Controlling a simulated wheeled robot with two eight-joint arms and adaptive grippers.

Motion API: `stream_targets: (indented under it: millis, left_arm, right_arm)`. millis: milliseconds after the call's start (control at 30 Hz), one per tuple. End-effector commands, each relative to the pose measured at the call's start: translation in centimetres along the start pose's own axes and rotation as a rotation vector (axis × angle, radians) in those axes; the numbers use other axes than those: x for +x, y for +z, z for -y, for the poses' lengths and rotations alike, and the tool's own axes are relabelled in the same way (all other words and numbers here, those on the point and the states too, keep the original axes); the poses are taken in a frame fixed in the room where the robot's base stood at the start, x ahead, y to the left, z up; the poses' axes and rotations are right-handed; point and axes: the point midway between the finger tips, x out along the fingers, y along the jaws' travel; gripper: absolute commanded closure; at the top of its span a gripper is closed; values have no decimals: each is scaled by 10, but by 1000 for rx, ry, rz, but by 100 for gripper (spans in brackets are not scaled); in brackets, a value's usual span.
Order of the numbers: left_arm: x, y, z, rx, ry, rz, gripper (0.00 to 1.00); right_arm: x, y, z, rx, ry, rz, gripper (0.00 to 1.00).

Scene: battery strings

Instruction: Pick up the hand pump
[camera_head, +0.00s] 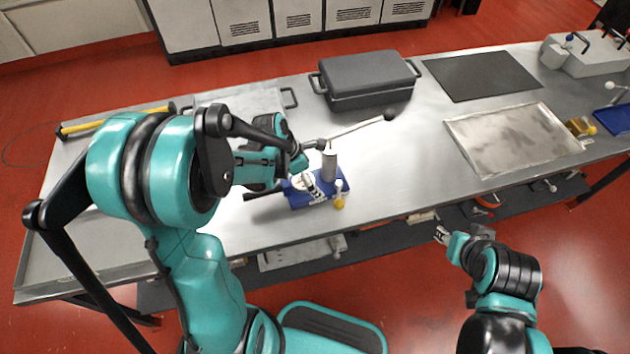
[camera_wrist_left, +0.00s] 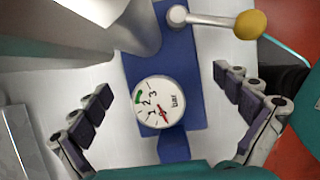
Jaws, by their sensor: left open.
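The hand pump (camera_head: 329,164) stands upright on the table on a blue base, with a silver cylinder and a long lever ending in a dark knob towards the back right. Its round "bar" gauge also shows in the left wrist view (camera_wrist_left: 161,101), with the blue base behind it and a yellow knob at upper right. My left gripper (camera_wrist_left: 161,86) is open, its fingers spread on either side of the gauge and base, with nothing gripped. In the head view my left arm hides part of the pump. My right gripper (camera_head: 441,234) is away at the table's front edge; its jaws are too small to judge.
A dark grey case (camera_head: 366,80) stands behind the pump. A black mat (camera_head: 482,75) and a metal tray (camera_head: 513,138) lie to the right. A yellow level (camera_head: 115,120) lies at the left. The table between pump and tray is clear.

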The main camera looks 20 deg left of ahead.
Motion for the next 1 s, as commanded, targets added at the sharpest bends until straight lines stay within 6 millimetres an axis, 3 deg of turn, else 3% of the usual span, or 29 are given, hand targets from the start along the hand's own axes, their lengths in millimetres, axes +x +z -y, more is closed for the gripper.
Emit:
stream_targets:
  millis: [33,167,400,467,700,1000]
  left_arm:
    - [13,-3,1,2,0,0,0]
    - [31,-2,1,2,0,0,0]
    - [33,-1,1,1,1,0,0]
    - [33,-1,1,1,1,0,11]
    - [33,-1,1,1,1,0,74]
    - [31,0,1,1,1,2,74]
  right_arm:
    - [8,6,0,0,0,0,60]
    - [15,11,0,0,0,0,60]
    - [14,10,0,0,0,0,60]
    - [14,10,0,0,0,0,60]
    - [14,10,0,0,0,0,60]
    - [14,10,0,0,0,0,60]
